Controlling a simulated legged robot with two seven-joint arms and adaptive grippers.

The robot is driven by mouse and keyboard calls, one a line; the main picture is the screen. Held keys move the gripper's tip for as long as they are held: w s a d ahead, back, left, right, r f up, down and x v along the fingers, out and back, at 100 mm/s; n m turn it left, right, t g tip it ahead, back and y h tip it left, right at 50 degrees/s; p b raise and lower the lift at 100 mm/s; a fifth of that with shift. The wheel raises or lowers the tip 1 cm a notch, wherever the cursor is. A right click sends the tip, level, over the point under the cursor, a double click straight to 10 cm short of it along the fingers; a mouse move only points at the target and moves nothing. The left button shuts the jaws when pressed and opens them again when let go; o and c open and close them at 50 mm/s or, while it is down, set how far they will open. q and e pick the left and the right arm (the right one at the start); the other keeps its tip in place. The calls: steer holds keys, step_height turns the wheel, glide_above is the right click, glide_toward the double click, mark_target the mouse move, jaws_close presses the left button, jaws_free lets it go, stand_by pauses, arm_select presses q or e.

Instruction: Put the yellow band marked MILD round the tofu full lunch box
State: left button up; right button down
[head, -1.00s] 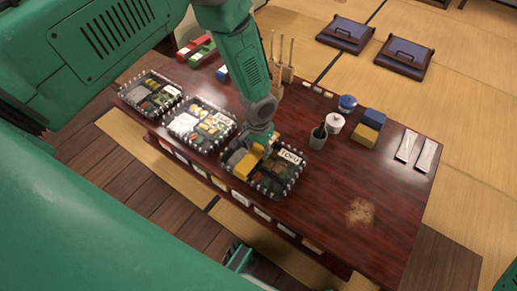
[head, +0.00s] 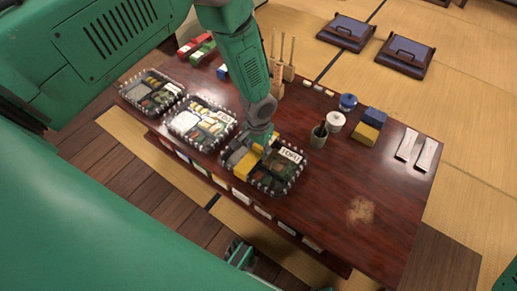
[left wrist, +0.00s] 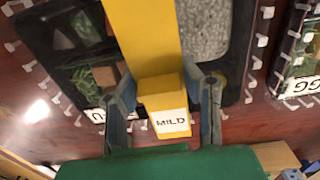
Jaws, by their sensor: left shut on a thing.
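The tofu full lunch box (head: 290,184) is the rightmost of three dark trays along the table's near edge, with its TOFU label showing. The yellow band (head: 248,163) lies across this box, between the grey food and the green compartments. In the left wrist view the band (left wrist: 145,35) runs over the box, with its MILD tag (left wrist: 171,123) facing the camera. My left gripper (head: 265,146) is shut on the band; its fingers (left wrist: 165,108) stand either side of the tag block. The band's underside is hidden.
The middle lunch box (head: 196,143), marked EGG, stands close on the left, and another box (head: 150,110) beyond it. Blue and yellow blocks (head: 370,134), a white pot (head: 336,122) and a dark cup (head: 319,135) stand behind.

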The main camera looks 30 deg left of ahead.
arm_select(q)
steer(key=shift+f, duration=0.5)
stand_by(0.8)
steer(key=shift+o, duration=0.2)
steer(key=shift+s+f+b, duration=0.1)
steer(key=shift+f+b, duration=0.1)
steer(key=shift+b, duration=0.1)
steer(key=o, duration=0.9)
steer(key=shift+f, duration=0.1)
steer(key=o, duration=0.7)
steer(key=shift+o, duration=0.2)
steer(key=shift+r+p, duration=3.4)
steer(key=shift+r, duration=0.8)
